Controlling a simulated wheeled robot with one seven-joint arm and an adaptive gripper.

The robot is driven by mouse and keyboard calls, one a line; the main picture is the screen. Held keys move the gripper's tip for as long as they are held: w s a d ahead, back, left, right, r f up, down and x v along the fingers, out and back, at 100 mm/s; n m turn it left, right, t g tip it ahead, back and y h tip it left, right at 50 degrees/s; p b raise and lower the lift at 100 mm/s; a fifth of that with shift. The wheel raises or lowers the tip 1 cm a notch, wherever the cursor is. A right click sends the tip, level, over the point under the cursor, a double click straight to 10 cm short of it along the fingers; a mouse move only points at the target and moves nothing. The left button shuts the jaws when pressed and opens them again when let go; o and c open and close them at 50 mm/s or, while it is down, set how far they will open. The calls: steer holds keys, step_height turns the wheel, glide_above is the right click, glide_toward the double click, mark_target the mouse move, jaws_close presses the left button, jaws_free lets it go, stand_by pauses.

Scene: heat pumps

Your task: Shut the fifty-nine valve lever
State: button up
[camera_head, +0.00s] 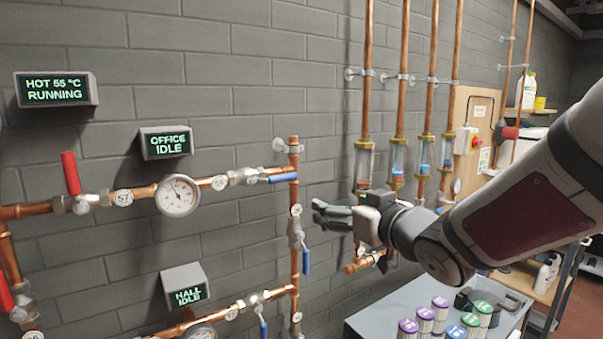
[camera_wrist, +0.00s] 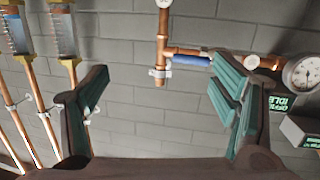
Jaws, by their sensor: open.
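A blue valve lever (camera_head: 283,178) lies level, in line with the copper pipe, right of the gauge on the OFFICE line. The round tag (camera_head: 219,183) beside its valve seems to read 59, but it is small. In the wrist view, which is upside down, the blue lever (camera_wrist: 190,60) shows near the right finger, and its tag (camera_wrist: 252,62) is too blurred to read. My gripper (camera_head: 327,213) is open and empty, right of and below the lever in the head view, apart from it.
A pressure gauge (camera_head: 178,195), a red lever (camera_head: 71,173) and a hanging blue lever (camera_head: 306,260) are nearby. Vertical copper pipes (camera_head: 399,110) with sight glasses stand behind my gripper. A bench (camera_head: 375,322) with several labelled canisters is below.

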mark_target(285, 180)
steer(key=w+a+y, duration=0.1)
steer(key=w+a, duration=0.2)
steer(key=w+a+r+y+p, duration=0.1)
steer(key=w+a, duration=0.3)
steer(key=w+a+n+y, duration=0.1)
steer(key=w+a, duration=0.3)
steer(key=shift+a+r, duration=0.25)
steer(key=shift+r, duration=0.1)
steer(key=c, duration=1.6)
